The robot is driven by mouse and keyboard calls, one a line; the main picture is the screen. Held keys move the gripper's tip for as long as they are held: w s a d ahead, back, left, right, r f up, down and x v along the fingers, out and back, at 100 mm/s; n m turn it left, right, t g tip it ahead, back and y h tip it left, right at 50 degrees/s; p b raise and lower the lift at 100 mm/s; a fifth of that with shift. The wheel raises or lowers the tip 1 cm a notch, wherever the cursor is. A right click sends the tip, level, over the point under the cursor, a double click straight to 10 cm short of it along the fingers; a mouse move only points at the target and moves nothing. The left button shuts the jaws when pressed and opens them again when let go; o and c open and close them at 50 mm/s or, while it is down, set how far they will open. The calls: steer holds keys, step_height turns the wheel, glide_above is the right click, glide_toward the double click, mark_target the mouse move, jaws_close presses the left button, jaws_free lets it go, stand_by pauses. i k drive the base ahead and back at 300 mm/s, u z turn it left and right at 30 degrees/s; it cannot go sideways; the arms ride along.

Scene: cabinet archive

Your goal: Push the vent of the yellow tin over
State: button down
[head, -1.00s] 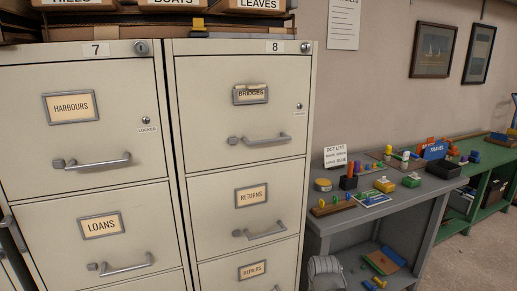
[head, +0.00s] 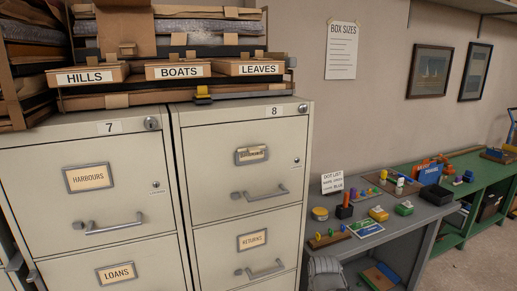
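A small round yellow tin (head: 320,213) sits at the left front of the grey bench, right of the cabinets. It is too small in the head view to make out a vent on it or how that stands. A yellow box-like piece (head: 378,213) lies farther right on the same bench, and a small yellow-and-black item (head: 202,93) stands on the cabinet top edge. My gripper is not in view.
Cabinets 7 (head: 89,152) and 8 (head: 230,135) fill the left, drawers shut, with boxes stacked on top. A green bench (head: 465,218) stands beyond; floor shows at right.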

mark_target(377, 209)
steer(key=k, duration=1.3)
steer(key=z, duration=0.3)
steer(key=i, duration=0.5)
steer(key=z, duration=0.55)
steer(key=i, duration=1.3)
steer(key=u, duration=0.45)
steer(key=i, duration=0.55)
steer(key=u, duration=0.5)
